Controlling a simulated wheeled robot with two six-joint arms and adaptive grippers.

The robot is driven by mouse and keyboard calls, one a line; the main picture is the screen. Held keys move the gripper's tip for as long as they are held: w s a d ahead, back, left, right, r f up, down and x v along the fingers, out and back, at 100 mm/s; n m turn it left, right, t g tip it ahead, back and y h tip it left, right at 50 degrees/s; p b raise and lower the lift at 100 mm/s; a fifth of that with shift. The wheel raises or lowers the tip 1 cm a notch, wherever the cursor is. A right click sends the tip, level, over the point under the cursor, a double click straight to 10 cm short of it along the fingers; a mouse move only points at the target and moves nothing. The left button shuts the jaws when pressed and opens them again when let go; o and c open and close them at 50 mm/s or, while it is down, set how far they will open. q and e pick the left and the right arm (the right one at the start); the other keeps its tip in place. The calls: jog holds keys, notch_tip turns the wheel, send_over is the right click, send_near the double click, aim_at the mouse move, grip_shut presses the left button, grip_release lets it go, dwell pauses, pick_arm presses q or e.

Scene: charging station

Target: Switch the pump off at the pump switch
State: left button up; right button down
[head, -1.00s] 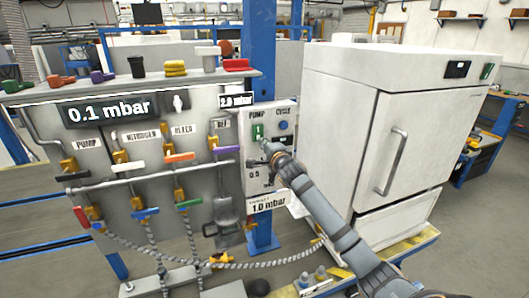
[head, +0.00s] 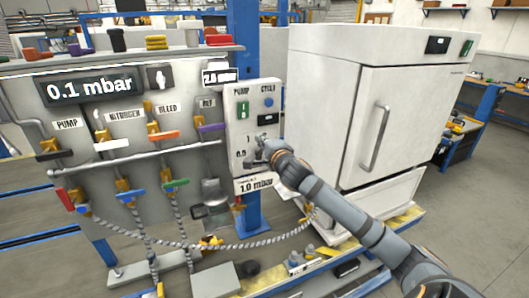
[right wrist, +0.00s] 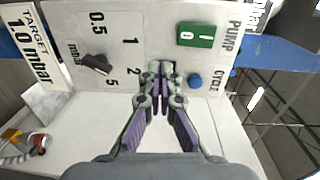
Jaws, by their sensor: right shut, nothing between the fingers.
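The pump switch (head: 243,110) is a green rocker marked I and 0, under the word PUMP on a light control box (head: 234,140). In the right wrist view the switch (right wrist: 196,36) lies above and right of my fingertips. I cannot tell which side is pressed in. My right gripper (head: 260,150) is in front of the box, below the switch and apart from it. In the right wrist view my right gripper (right wrist: 160,70) has its fingers together with nothing between them. My left gripper is not in view.
A blue CYCLE button (head: 268,103) sits right of the switch; a black dial knob (right wrist: 97,63) sits lower on the box. A display (head: 98,86) reads 0.1 mbar above several coloured valve handles. A large white oven (head: 345,130) stands right of the box.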

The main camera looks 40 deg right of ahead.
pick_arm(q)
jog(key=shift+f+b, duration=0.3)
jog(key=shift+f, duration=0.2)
pick_arm(e)
jog(key=v, duration=0.3)
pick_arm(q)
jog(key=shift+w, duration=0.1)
pick_arm(e)
jog(key=shift+s+r, duration=0.1)
jog(key=shift+s, duration=0.05)
